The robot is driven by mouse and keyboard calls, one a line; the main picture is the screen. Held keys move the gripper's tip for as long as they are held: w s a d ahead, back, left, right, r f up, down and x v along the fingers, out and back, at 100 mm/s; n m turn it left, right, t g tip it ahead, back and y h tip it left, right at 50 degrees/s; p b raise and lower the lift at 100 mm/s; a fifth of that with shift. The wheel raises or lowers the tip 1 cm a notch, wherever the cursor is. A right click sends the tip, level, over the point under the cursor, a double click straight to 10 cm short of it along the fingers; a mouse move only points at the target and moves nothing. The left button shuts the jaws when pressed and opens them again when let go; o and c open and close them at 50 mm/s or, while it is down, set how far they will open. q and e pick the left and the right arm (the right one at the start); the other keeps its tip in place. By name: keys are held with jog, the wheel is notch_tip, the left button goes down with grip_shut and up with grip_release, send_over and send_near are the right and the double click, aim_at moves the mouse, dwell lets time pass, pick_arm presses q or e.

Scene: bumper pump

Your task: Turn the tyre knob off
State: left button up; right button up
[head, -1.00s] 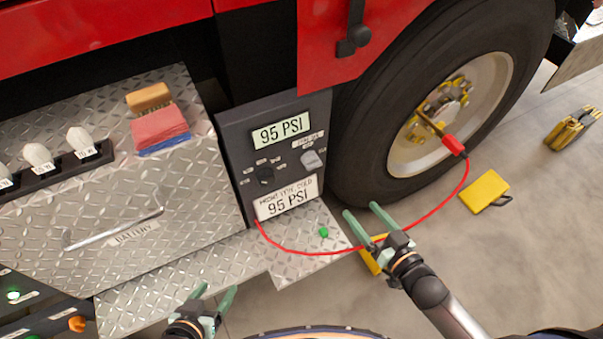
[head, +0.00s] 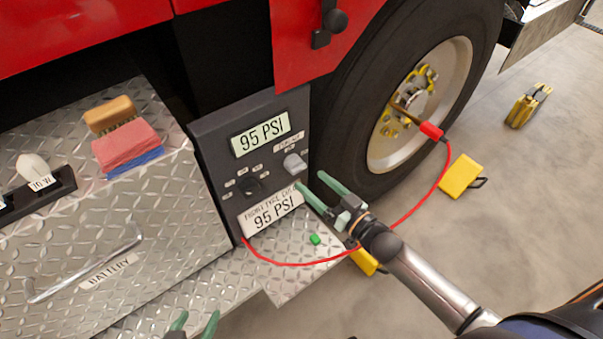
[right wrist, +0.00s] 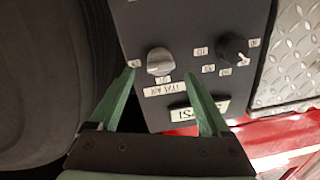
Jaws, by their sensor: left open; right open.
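The grey knob (head: 294,164) sits at the upper right of the dark control panel (head: 215,128), under a small label. In the right wrist view the grey knob (right wrist: 159,61) appears between and beyond my fingertips, with small labels around it; its exact setting is hard to read. A black knob (head: 250,186) is lower left on the same panel and also shows in the right wrist view (right wrist: 233,47). My right gripper (head: 311,181) is open and empty, just short of the grey knob, apart from it. My left gripper (head: 196,315) is open and empty at the bottom edge.
The panel display (head: 261,133) and the lower plate (head: 272,211) both read 95 PSI. A red hose (head: 400,218) runs from the panel to the wheel (head: 405,150). A green piece (head: 315,239) lies on the metal step. Yellow chocks (head: 460,176) stand on the floor.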

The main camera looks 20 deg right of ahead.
aim_at(301, 171)
jog(key=shift+b+x, duration=0.4)
jog(key=shift+x, duration=2.15)
jog(key=shift+c, duration=0.4)
jog(key=c, duration=1.2)
